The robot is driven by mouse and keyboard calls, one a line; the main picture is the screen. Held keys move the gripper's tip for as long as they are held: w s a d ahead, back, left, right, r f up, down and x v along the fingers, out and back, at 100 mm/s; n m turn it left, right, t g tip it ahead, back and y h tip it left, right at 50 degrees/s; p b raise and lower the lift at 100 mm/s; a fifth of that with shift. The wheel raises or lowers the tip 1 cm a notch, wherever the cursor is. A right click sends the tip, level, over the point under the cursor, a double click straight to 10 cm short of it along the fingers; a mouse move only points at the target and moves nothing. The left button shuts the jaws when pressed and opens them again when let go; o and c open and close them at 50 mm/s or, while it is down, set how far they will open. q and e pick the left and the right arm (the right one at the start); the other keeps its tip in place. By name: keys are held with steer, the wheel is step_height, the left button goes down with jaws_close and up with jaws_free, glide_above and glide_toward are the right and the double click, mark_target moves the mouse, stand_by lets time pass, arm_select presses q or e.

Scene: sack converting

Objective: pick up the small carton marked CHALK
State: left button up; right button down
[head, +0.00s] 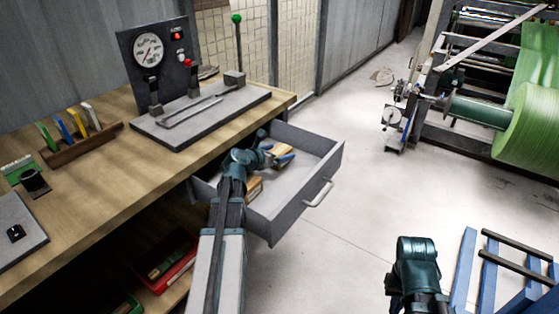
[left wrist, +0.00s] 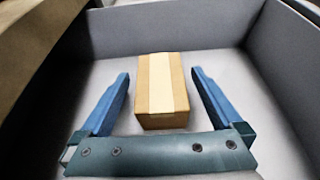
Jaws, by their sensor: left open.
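A small tan carton with a pale strip along its top (left wrist: 162,90) lies on the drawer floor in the left wrist view. No lettering is readable on it. My left gripper (left wrist: 160,74) is open, with one blue finger on each side of the carton and a gap on both sides. In the head view the left gripper (head: 282,157) is inside the open drawer, by a carton (head: 281,148) partly hidden behind it. A second tan carton (head: 254,187) lies nearer the drawer front, partly hidden by my arm. My right arm's teal end (head: 415,262) is at the lower right, its fingers hidden.
The grey drawer (head: 325,172) is pulled out from under the wooden bench (head: 105,190); its walls surround the left gripper. A gauge panel (head: 150,55) stands on the bench. A red bin (head: 170,268) sits below. Floor to the right is clear up to a blue frame (head: 465,265).

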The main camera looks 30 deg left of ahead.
mark_target(278, 152)
arm_select(q)
steer(key=shift+c, duration=0.2)
steer(key=c, duration=1.4)
step_height(278, 152, up, 10)
steer(key=p, duration=1)
